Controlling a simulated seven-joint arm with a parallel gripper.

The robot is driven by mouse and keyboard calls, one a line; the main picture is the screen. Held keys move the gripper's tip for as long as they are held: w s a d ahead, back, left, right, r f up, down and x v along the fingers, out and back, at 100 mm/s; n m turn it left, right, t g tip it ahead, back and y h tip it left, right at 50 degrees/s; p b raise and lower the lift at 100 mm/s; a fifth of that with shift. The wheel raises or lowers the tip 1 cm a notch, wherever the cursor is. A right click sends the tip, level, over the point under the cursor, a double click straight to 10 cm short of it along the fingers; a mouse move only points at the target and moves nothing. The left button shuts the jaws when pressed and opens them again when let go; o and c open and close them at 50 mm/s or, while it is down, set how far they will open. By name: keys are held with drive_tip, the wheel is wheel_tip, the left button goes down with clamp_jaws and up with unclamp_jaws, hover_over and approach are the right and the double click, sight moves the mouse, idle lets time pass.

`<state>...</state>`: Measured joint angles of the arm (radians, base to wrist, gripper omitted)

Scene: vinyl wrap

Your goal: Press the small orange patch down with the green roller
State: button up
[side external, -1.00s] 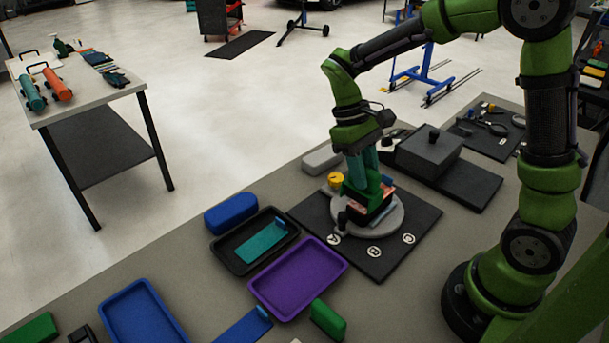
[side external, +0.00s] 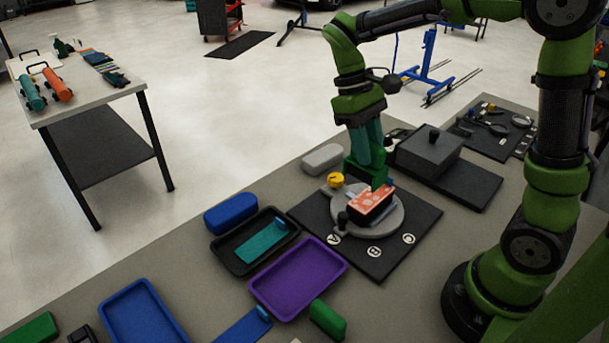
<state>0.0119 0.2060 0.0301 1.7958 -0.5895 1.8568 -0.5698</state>
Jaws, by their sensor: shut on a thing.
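An orange-red patch (side external: 371,202) with pale marks lies on top of a dark block (side external: 376,214) on a round grey turntable (side external: 395,222). My gripper (side external: 367,158) is shut on a green tool (side external: 360,172), which I take to be the green roller. It stands at the back edge of the block, over the far end of the patch. Whether the tool touches the patch is too small to tell. Most of the patch is uncovered.
A grey box (side external: 428,150) stands behind right. A black tray with a teal sheet (side external: 262,241), a purple tray (side external: 298,275) and a green block (side external: 327,320) lie in front.

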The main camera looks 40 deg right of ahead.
sight(364, 178)
drive_tip(key=shift+f, duration=3.7)
drive_tip(key=shift+d+f, duration=0.1)
drive_tip(key=shift+d, duration=0.05)
drive_tip(key=shift+c, duration=0.4)
drive_tip(key=shift+d+f, duration=0.1)
drive_tip(key=shift+d, duration=2.9)
drive_tip(key=shift+a, duration=3.2)
drive_tip(key=shift+r, duration=4.2)
